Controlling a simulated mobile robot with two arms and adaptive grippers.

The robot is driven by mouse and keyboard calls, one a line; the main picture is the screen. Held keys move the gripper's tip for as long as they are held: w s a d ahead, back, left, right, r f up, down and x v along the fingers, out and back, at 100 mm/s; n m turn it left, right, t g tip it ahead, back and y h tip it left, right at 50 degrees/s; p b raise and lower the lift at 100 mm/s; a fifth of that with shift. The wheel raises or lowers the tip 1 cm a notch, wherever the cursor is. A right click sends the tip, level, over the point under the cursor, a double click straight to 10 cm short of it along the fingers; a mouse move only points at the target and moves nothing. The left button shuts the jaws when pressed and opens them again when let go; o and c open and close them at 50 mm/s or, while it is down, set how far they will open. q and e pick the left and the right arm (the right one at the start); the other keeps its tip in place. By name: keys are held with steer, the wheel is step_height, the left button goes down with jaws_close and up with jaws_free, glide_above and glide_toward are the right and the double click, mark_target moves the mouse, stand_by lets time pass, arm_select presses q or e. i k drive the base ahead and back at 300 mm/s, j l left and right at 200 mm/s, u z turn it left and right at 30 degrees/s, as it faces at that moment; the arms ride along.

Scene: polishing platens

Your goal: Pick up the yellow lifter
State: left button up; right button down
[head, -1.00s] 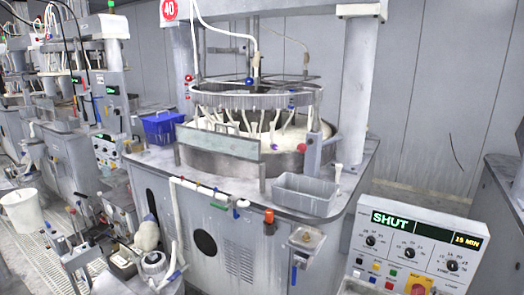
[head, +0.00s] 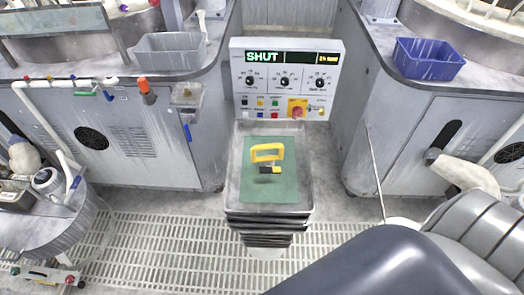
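The yellow lifter (head: 267,150) is on a green mat (head: 288,189) in a grey tray on a stand, near the middle of the head view. It has a yellow loop handle on top and a yellow and black part lower down. Nothing is touching it. Neither of my grippers shows in the head view. A dark rounded part of my own body fills the lower right.
A control panel (head: 285,78) reading SHUT stands behind the tray (head: 234,172). Machine cabinets stand on both sides, with a grey bin (head: 168,53) at left and a blue basket (head: 428,60) at right. Slatted floor grating (head: 150,245) lies in front.

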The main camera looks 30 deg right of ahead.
mark_target(266, 160)
steer(key=u, duration=2.2)
steer(key=j+z, duration=0.1)
steer(key=z, duration=0.35)
steer(key=j+z, duration=0.1)
steer(key=z, duration=0.3)
steer(key=k+j+z, duration=0.1)
steer(key=z, duration=0.35)
steer(key=j+z, duration=0.1)
steer(key=z, duration=0.3)
steer(key=k+z, duration=0.1)
steer(key=z, duration=0.35)
steer(key=k+j, duration=0.1)
steer(key=k+z, duration=0.05)
steer(key=k, duration=0.05)
